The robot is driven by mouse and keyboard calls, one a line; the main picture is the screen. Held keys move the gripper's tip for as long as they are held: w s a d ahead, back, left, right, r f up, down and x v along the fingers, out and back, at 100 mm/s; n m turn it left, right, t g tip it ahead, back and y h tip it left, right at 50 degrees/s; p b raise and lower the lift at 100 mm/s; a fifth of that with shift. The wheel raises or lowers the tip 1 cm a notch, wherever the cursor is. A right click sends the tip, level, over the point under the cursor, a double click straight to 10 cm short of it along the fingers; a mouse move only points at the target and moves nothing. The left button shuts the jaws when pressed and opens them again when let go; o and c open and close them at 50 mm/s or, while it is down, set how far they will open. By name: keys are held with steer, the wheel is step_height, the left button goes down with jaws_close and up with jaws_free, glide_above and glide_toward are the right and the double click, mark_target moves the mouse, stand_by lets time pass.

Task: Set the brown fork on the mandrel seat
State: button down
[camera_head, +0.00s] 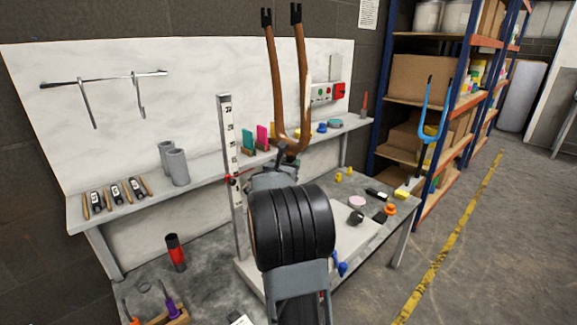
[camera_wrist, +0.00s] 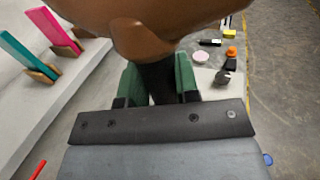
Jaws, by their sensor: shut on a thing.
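The brown fork (camera_head: 304,85) is upright in the head view, its two legs pointing up with black tips. Its crown also fills the top of the wrist view (camera_wrist: 140,35). My gripper (camera_wrist: 158,82) is shut on the fork's dark steerer below the crown, with green pads on either side. In the head view my gripper (camera_head: 285,160) is partly hidden behind my arm, above the bench. I cannot clearly pick out the mandrel seat; my arm hides part of the bench.
A tall ruler post (camera_head: 229,165) stands left of my arm. A blue fork (camera_head: 434,120) is upright at the right, by the shelving (camera_head: 410,102). Pink (camera_head: 263,137) and teal (camera_head: 248,141) pieces stand on the back ledge. Small parts, including an orange one (camera_head: 390,209), lie at the bench's right.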

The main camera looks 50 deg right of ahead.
steer(key=shift+a+r, duration=0.1)
steer(key=shift+a, duration=0.05)
steer(key=shift+f+b, duration=1.9)
steer(key=shift+b, duration=0.4)
stand_by(0.7)
